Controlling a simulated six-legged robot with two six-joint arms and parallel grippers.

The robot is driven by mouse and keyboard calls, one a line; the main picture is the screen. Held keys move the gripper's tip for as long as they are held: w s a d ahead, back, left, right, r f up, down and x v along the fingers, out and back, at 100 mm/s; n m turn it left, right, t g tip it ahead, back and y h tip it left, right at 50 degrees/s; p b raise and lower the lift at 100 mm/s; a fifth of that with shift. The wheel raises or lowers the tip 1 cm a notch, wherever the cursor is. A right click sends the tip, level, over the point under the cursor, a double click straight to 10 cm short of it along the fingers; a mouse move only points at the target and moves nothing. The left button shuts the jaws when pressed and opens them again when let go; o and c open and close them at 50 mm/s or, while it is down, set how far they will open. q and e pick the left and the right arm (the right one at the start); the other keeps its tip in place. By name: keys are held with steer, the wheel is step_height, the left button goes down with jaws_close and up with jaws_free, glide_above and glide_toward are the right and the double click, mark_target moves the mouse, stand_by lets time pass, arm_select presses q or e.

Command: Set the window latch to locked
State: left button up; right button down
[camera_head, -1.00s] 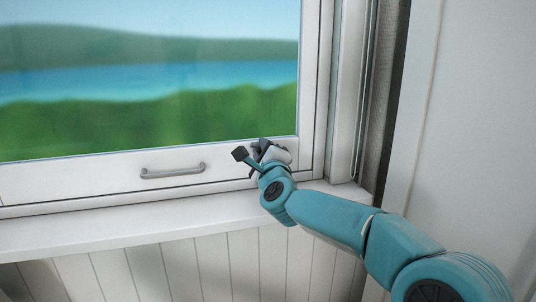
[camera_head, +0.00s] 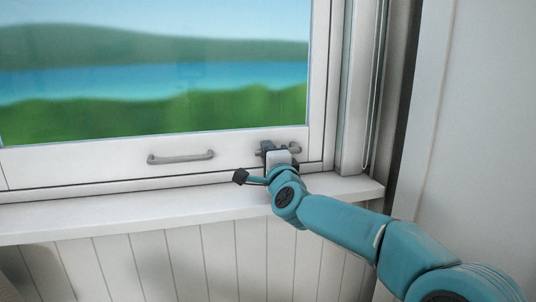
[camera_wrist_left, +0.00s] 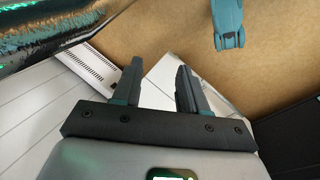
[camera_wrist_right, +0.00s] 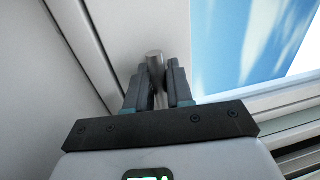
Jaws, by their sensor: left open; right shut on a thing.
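The window latch (camera_head: 295,149) is a small grey metal piece on the lower right of the white window frame, mostly hidden behind my right gripper (camera_head: 269,151) in the head view. In the right wrist view, my right gripper (camera_wrist_right: 154,80) is shut on the latch's grey rounded handle (camera_wrist_right: 155,62), whose end shows between the fingers. I cannot read the latch's setting from these views. My left gripper (camera_wrist_left: 159,72) is open and empty in the left wrist view, and it is out of the head view.
A grey bar handle (camera_head: 181,157) is fixed on the lower window frame, left of the latch. The white sill (camera_head: 130,214) runs below the window. A white wall (camera_head: 470,130) stands to the right. Brown floor (camera_wrist_left: 265,65) shows in the left wrist view.

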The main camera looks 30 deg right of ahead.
stand_by(0.3)
steer(key=c, duration=1.1)
jaws_free()
steer(key=shift+f, duration=0.1)
steer(key=b+v, duration=0.1)
steer(key=v, duration=1.5)
steer(key=shift+s+b, duration=0.15)
steer(key=shift+b, duration=0.15)
